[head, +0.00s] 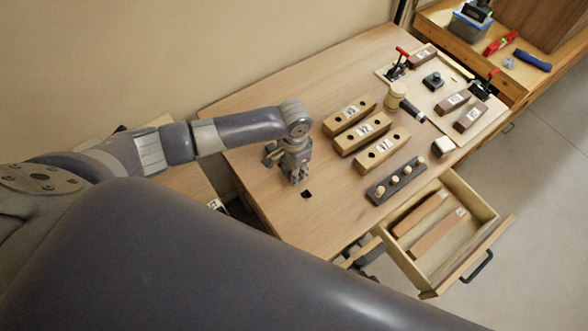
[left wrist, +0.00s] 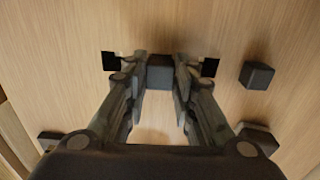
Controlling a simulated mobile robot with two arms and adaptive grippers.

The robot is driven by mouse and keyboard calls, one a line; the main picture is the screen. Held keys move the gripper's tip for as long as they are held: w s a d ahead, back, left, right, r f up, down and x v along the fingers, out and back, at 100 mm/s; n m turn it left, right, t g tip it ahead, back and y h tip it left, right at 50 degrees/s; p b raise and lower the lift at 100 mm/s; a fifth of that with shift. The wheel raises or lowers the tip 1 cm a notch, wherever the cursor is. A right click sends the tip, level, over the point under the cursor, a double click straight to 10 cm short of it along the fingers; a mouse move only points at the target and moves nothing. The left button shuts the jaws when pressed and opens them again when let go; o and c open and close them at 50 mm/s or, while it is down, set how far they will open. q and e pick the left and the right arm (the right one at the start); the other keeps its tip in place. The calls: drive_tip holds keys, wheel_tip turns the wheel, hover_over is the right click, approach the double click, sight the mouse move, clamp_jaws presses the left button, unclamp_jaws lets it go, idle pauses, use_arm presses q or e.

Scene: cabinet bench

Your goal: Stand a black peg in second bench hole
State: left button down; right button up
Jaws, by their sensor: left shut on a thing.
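My left gripper (head: 297,178) reaches down to the left part of the wooden bench (head: 262,205). In the left wrist view its fingers (left wrist: 160,78) are shut on a black peg (left wrist: 160,73). The held peg is in line between two dark square bench holes, one on the left (left wrist: 109,61) and one on the right (left wrist: 210,67). I cannot tell whether its lower end is in a hole. Another black peg (left wrist: 257,75) stands at the right end of this row. One hole (head: 306,194) shows beside the gripper in the head view. My right gripper (head: 364,252) seems to be by the bench's front edge, unclear.
Several wooden blocks with labels (head: 367,131) and a dark rack with light pegs (head: 396,181) lie right of the left gripper. A mallet (head: 397,97) lies behind them. An open drawer (head: 468,262) juts out in front. The bench left of the blocks is mostly clear.

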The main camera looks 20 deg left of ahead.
use_arm(q)
drive_tip(key=shift+f, duration=0.75)
idle(0.8)
drive_tip(key=c, duration=1.1)
unclamp_jaws()
drive_tip(key=shift+r+p, duration=0.1)
drive_tip(key=shift+p, duration=0.2)
wheel_tip(320, 180, up, 3)
drive_tip(key=p, duration=0.2)
drive_tip(key=shift+f+p, duration=0.2)
drive_tip(key=shift+p, duration=0.15)
drive_tip(key=shift+r, duration=2.15)
